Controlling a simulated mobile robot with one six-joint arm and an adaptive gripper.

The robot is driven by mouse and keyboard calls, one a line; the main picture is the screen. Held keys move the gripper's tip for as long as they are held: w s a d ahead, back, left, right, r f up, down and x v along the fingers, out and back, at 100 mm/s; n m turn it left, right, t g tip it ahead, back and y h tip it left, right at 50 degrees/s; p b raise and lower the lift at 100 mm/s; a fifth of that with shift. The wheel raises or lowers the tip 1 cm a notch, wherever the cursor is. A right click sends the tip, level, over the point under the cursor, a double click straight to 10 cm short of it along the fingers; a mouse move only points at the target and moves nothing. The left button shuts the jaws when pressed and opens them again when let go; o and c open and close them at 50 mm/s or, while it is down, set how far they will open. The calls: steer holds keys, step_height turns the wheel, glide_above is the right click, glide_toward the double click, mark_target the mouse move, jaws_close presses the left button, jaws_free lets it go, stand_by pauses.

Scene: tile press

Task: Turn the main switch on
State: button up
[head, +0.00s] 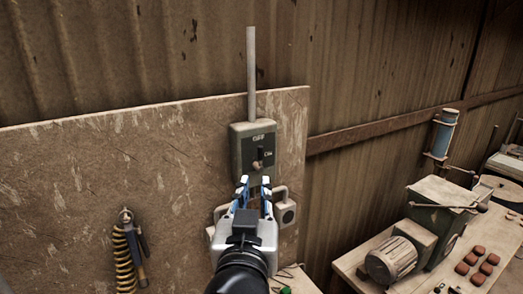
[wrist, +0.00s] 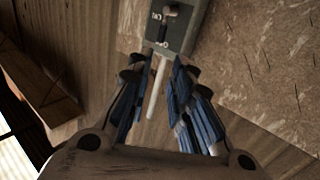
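The main switch is a grey-green box (head: 243,140) on the brown board, with a pale pipe rising from its top. Its dark face carries small labels, one apparently OFF near the top and one apparently ON lower at the right. A small lever (head: 259,163) sticks out of the lower face; its exact setting is too small to tell. My gripper (head: 254,182) is open and empty, its blue-padded fingers just below the lever in the picture, seemingly apart from it. In the wrist view the box (wrist: 183,36) and lever (wrist: 171,10) lie at the top, beyond the parted fingers (wrist: 158,68).
A pale socket box (head: 287,213) sits below the switch, partly behind my gripper. A spring and a tool (head: 125,250) hang on the board at left. A bench at right bears a motor-driven machine (head: 425,235) and several reddish tiles (head: 478,250).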

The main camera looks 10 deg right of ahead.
steer(key=p, duration=0.5)
glide_toward(260, 152)
steer(key=x, duration=0.9)
steer(key=shift+w, duration=0.15)
jaws_close()
